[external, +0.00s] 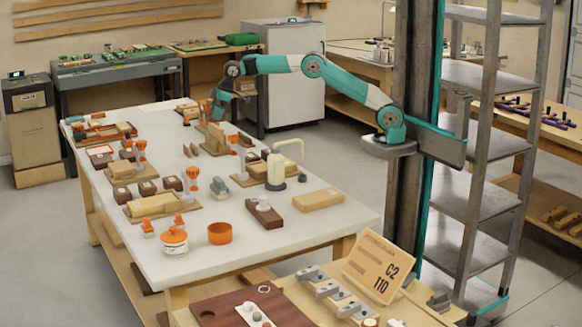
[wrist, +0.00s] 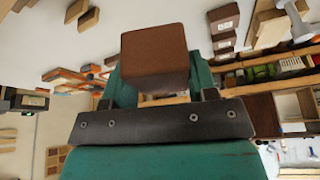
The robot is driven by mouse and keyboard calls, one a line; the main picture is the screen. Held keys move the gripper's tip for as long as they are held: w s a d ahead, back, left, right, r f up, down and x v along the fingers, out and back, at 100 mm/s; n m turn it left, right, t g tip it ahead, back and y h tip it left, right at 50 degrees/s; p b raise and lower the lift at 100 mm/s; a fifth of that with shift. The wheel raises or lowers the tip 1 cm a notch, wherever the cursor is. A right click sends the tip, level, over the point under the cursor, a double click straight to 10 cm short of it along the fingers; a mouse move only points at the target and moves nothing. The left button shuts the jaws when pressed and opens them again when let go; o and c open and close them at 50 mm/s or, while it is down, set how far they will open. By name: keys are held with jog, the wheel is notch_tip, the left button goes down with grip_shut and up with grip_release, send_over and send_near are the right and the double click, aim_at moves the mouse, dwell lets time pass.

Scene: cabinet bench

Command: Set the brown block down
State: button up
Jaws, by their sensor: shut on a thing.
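The brown block (wrist: 154,58) shows large in the wrist view, a plain dark brown box. My gripper (wrist: 158,80) is shut on it, with green jaw parts showing on both sides of it. In the external view my gripper (external: 217,112) hangs at the far part of the long white workbench (external: 285,240), near a tan wooden fixture (external: 214,138). I cannot make out the held block there, nor tell whether it touches anything beneath it.
Brown blocks (external: 172,184), orange clamps (external: 193,180) and wooden fixtures crowd the bench's left and middle. A cream machine (external: 276,165) stands right of centre. The bench's near right part is mostly clear.

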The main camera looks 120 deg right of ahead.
jog(key=s+d+f+m, duration=0.1)
jog(key=s+d, duration=0.1)
jog(key=d, duration=0.2)
send_over(215, 165)
jog(key=s, duration=0.1)
jog(key=shift+h, duration=0.3)
jog(key=f, duration=1.4)
jog(key=shift+s+a, duration=0.2)
jog(key=shift+a, duration=0.2)
jog(key=shift+f, duration=2.55)
jog(key=shift+f+b, duration=0.2)
jog(key=shift+b, duration=0.1)
jog(key=o, duration=1)
jog(key=shift+c, duration=0.2)
jog(key=shift+r, duration=0.1)
